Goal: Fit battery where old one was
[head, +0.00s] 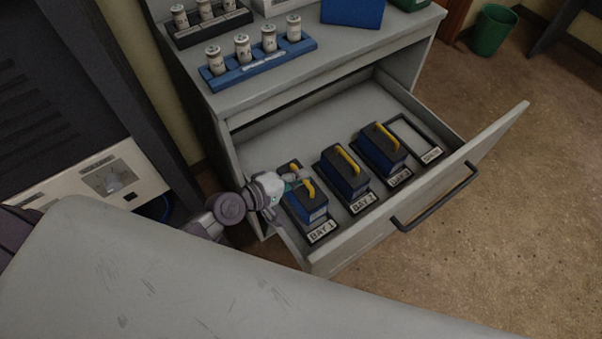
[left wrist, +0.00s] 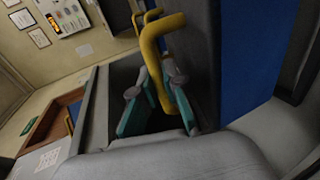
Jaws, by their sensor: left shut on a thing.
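A blue battery (head: 306,208) with a dark top and yellow handle stands upright at the BAY 1 place in the open drawer. My left gripper (head: 293,183) is shut on its yellow handle. In the left wrist view the yellow handle (left wrist: 152,45) lies between the teal fingertips (left wrist: 158,100). Similar batteries stand at BAY 2 (head: 344,174) and at the third bay (head: 381,151). The fourth framed place (head: 411,136) at the right is empty; its label is too small to read surely. Whether the BAY 1 battery is fully seated is hard to tell. My right gripper is out of view.
The drawer front (head: 430,190) with its dark handle (head: 435,198) stands pulled out. A blue rack (head: 262,66) of several white cylinders sits on the cabinet top. A grey surface (head: 180,280) fills the near left. A green bin (head: 492,30) stands on the floor.

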